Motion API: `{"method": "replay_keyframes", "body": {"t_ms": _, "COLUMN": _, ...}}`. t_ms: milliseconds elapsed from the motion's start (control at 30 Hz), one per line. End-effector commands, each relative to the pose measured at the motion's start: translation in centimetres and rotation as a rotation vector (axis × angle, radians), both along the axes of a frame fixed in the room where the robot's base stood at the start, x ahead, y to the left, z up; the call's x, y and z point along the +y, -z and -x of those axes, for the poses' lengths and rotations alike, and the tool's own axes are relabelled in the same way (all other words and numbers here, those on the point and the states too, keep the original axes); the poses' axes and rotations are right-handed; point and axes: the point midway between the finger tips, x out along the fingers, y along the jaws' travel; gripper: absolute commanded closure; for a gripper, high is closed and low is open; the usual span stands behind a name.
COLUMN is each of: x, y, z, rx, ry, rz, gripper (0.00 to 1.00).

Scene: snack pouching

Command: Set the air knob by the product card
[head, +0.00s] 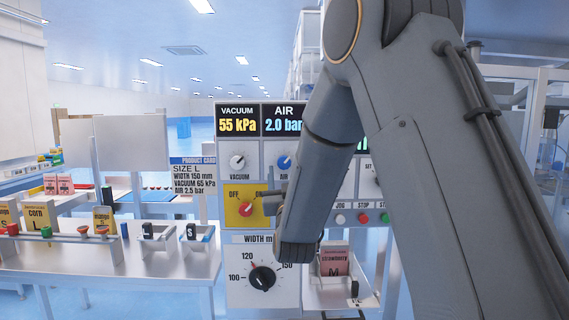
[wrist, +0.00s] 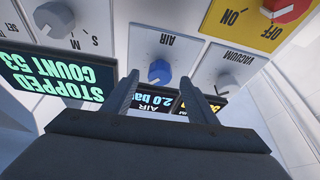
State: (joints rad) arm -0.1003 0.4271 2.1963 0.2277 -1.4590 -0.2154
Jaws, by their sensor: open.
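The blue air knob (head: 284,162) sits on the panel under the AIR display (head: 283,121), which reads 2.0 bar. The product card (head: 192,177) at left reads size L, width 150 mm, vacuum 65 kPa, air 2.5 bar. In the wrist view, which is upside down, the air knob (wrist: 159,71) appears between and just beyond the tips of my open gripper (wrist: 161,80). The fingers look apart from the knob; the exact gap cannot be told. In the head view my arm hides most of the gripper.
The vacuum knob (head: 238,162) is beside the air knob, under a 55 kPa display (head: 237,121). A red OFF/ON switch (head: 246,208) and the black width knob (head: 262,277) are below. A STOPPED display (wrist: 55,75) is close by. A strawberry pouch (head: 334,262) stands at lower right.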

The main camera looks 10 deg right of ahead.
Motion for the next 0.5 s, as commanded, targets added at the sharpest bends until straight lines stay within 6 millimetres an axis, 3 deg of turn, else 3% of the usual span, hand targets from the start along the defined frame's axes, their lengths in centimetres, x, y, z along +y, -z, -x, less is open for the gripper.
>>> {"method": "replay_keyframes", "body": {"t_ms": 200, "x": -0.4, "y": -1.2, "z": -2.6, "rx": 0.001, "ry": 0.000, "rz": 0.001, "gripper": 0.48}}
{"method": "replay_keyframes", "body": {"t_ms": 500, "x": -0.5, "y": -1.4, "z": -3.4, "rx": 0.001, "ry": 0.000, "rz": 0.000, "gripper": 0.48}}
